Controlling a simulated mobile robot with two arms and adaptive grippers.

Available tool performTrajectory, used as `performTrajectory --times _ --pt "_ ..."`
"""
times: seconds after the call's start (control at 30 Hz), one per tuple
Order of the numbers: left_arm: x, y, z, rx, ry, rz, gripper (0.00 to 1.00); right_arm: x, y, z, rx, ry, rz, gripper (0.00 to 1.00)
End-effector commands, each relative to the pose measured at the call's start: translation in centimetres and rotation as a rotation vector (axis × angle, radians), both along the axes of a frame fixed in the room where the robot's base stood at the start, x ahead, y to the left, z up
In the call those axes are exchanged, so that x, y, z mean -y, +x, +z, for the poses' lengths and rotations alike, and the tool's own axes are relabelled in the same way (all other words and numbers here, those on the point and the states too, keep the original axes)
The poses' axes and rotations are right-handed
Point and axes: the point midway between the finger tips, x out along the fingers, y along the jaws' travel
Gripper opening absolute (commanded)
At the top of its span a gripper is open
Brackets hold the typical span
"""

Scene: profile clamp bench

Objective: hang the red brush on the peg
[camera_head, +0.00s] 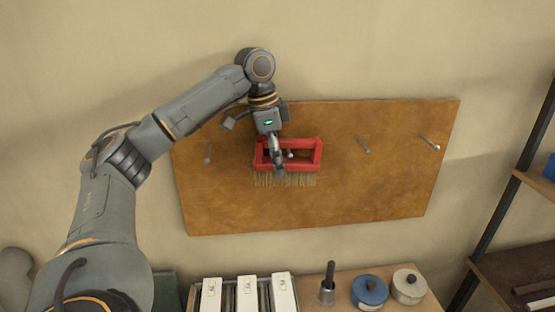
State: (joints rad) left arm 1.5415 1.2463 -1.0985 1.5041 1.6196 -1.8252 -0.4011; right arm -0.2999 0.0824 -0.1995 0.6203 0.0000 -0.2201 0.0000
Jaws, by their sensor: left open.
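The red brush (318,152) is in front of the brown wall board, bristles down, its frame-like handle upright. A peg (289,154) shows inside the opening of the handle. Whether the brush's weight rests on this peg I cannot tell. My left gripper (277,165) comes from above and its fingers overlap the left part of the brush. It is open; whether a finger touches the brush is hidden. Other bare pegs are on the board: one at the left (208,154), one right of the brush (363,144) and one at the far right (429,142). My right gripper is not in view.
The board (390,190) hangs on a beige wall. Below it, a bench holds white-topped boxes (247,292), a dark-handled tool (327,285), a blue round tin (369,291) and a pale round tin (408,286). A dark shelf rack (510,190) stands at the right.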

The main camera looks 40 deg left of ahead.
Motion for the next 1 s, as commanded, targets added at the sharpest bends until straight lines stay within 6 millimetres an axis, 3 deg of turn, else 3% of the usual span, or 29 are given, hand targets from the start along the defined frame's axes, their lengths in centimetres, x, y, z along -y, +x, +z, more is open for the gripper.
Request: performTrajectory --times 0.27,0.7,1.0 --pt "-0.4 0.1 0.7 0.015 0.002 0.010 0.69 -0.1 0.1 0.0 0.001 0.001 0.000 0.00" --pt "-1.0 -1.4 8.1 0.018 0.003 0.010 0.69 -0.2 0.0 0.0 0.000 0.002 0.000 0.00" --pt "-1.1 -1.9 10.5 0.014 0.004 0.007 0.69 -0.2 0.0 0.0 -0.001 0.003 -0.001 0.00"
